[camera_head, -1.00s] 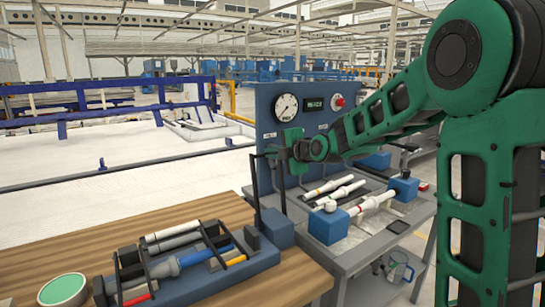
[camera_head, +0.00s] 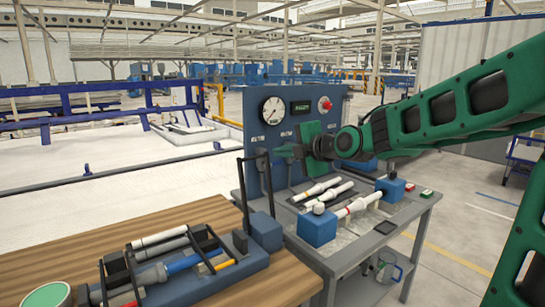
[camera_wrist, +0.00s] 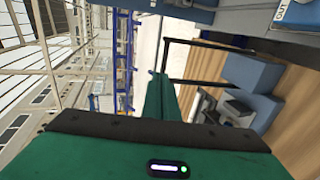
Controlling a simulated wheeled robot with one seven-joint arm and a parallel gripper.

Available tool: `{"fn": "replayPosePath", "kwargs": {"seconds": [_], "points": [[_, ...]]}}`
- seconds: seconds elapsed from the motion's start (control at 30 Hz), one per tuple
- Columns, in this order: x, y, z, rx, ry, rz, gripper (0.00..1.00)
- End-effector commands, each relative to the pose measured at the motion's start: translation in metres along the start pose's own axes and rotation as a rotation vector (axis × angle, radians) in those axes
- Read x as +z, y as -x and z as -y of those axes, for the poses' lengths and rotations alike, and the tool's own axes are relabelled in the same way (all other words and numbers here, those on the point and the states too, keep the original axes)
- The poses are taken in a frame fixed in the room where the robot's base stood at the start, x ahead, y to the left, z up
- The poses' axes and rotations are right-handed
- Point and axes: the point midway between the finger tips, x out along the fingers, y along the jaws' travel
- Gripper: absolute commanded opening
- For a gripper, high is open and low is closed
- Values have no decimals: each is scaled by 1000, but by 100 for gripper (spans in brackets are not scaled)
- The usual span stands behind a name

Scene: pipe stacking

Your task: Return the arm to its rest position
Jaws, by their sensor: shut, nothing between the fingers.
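My green arm (camera_head: 450,112) reaches in from the right in the head view. My gripper (camera_head: 279,151) is in front of the blue gauge panel, above the grey bench, pointing left. Its fingers are shut with nothing between them. In the wrist view the shut green fingers (camera_wrist: 161,98) stick out past the gripper body, clear of the wooden table. No rest position is marked in the frames.
The grey bench (camera_head: 372,246) holds several pipes and blue blocks (camera_head: 317,228). Its blue gauge panel (camera_head: 290,120) stands upright close behind my gripper. A blue tray of pipes (camera_head: 190,290) with black upright rods lies on the wooden table (camera_head: 60,252). Open floor is at right.

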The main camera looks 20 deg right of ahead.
Motion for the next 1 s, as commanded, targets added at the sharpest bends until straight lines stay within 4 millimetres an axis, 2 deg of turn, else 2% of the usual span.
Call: {"fn": "replayPosePath", "kwargs": {"seconds": [0.2,0.73,0.87,1.0], "points": [[1,14,-1,1,0,2,0],[2,16,3,-11,-17,5,0],[13,29,28,-89,-138,41,0],[33,63,83,-248,-418,150,0]]}}
